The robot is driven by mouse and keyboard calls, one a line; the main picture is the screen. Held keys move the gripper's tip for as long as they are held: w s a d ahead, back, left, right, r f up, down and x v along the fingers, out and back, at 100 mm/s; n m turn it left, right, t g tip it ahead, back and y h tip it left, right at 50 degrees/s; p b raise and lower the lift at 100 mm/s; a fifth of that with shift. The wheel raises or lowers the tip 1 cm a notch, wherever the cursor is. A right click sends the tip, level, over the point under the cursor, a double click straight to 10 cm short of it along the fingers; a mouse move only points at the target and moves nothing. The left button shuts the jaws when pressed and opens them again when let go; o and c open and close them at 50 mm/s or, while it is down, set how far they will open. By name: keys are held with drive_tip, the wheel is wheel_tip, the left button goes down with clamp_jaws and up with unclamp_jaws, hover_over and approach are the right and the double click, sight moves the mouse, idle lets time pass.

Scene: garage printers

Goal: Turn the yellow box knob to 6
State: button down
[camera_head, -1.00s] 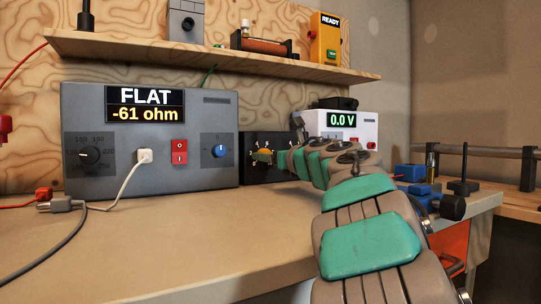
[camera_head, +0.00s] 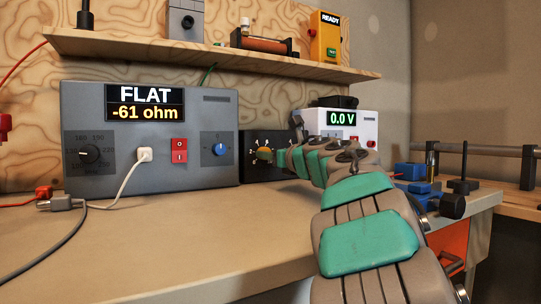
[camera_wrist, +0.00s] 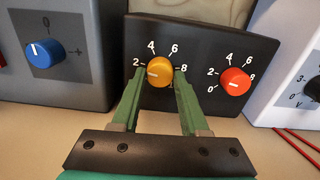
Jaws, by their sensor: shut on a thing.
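The yellow knob (camera_wrist: 160,72) is on the left of a black box (camera_wrist: 205,38), inside a scale with 2, 4, 6 and 8 visible. Its white mark points left and slightly down, below the 2. The 0 is hidden behind a finger. My gripper (camera_wrist: 159,82) is shut on the yellow knob, with one green finger on each side. In the head view the knob (camera_head: 264,154) shows at the left of my gripper, and my wrist covers the right part of the box.
A red knob (camera_wrist: 236,82) with its own scale sits right of the yellow one. A grey tester (camera_head: 215,110) with a blue knob (camera_head: 220,149) stands to the left. A white 0.0 V meter (camera_head: 362,120) stands to the right. The bench front (camera_head: 190,235) is clear.

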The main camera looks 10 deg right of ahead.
drive_tip(key=shift+m+p, duration=0.3)
drive_tip(key=shift+p, duration=0.05)
drive_tip(key=m+p, duration=0.2)
drive_tip(key=shift+r+m+p, duration=0.15)
drive_tip(key=shift+m+p, duration=0.15)
drive_tip(key=shift+m, duration=0.1)
drive_tip(key=m+p, duration=0.2)
drive_tip(key=shift+m, duration=0.4)
drive_tip(key=m+p, duration=0.5)
drive_tip(key=shift+m+p, duration=0.75)
drive_tip(key=shift+m, duration=0.35)
drive_tip(key=m, duration=0.2)
drive_tip(key=shift+f+m+p, duration=0.2)
drive_tip(key=shift+m+p, duration=0.2)
drive_tip(key=shift+f+m, duration=0.1)
drive_tip(key=shift+m, duration=2.4)
drive_tip(key=shift+d, duration=0.1)
